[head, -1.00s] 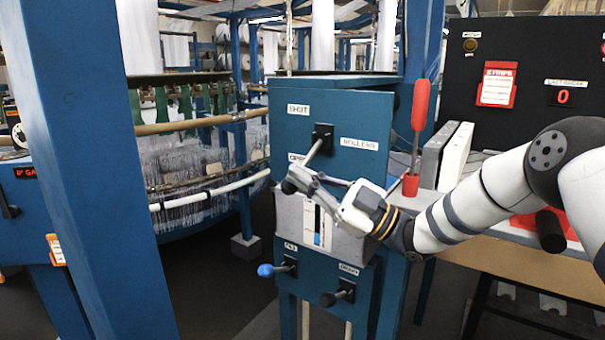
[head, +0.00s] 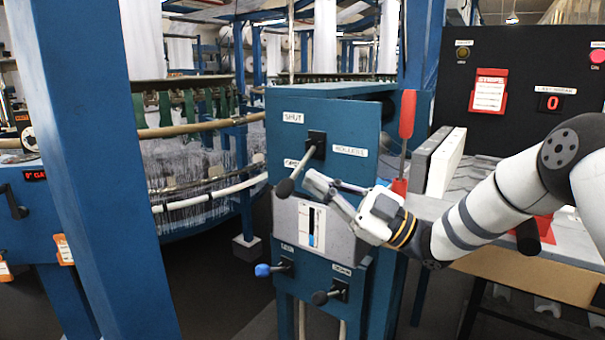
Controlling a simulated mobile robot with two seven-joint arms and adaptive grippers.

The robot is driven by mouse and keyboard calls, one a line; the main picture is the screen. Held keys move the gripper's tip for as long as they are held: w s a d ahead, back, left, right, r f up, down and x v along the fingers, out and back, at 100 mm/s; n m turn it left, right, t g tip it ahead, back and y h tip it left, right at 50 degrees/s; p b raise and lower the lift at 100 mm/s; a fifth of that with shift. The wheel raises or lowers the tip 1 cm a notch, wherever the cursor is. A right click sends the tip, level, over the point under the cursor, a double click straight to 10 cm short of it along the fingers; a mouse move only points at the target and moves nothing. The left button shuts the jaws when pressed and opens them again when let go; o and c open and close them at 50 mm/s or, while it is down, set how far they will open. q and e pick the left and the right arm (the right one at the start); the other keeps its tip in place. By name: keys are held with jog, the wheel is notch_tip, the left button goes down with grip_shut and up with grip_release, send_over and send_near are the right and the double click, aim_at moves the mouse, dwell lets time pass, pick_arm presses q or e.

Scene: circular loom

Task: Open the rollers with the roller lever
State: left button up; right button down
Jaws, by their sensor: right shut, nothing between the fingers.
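The roller lever (head: 284,187) has a dark round knob on a metal shaft. It comes out of a black mount (head: 316,144) on the blue control box (head: 345,115). The lever slants down and left from its mount, and its shaft passes in front of the OPEN label (head: 291,163), partly covering it. The SHUT label (head: 293,118) is above and the ROLLERS label (head: 350,151) is to the right. My right gripper (head: 316,183) is shut and empty, just right of the knob, and appears apart from it. My left gripper is not in view.
Below are a blue-knobbed lever (head: 264,270) and a black-knobbed lever (head: 321,298). A grey panel with a gauge (head: 312,228) sits between. A red-handled tool (head: 407,115) stands on the bench at right. A blue post (head: 85,150) fills the left foreground, with the loom behind.

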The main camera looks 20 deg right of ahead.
jog(key=v, duration=0.4)
jog(key=shift+s+d+f, duration=0.15)
jog(key=shift+d+f, duration=0.1)
jog(key=shift+f, duration=0.05)
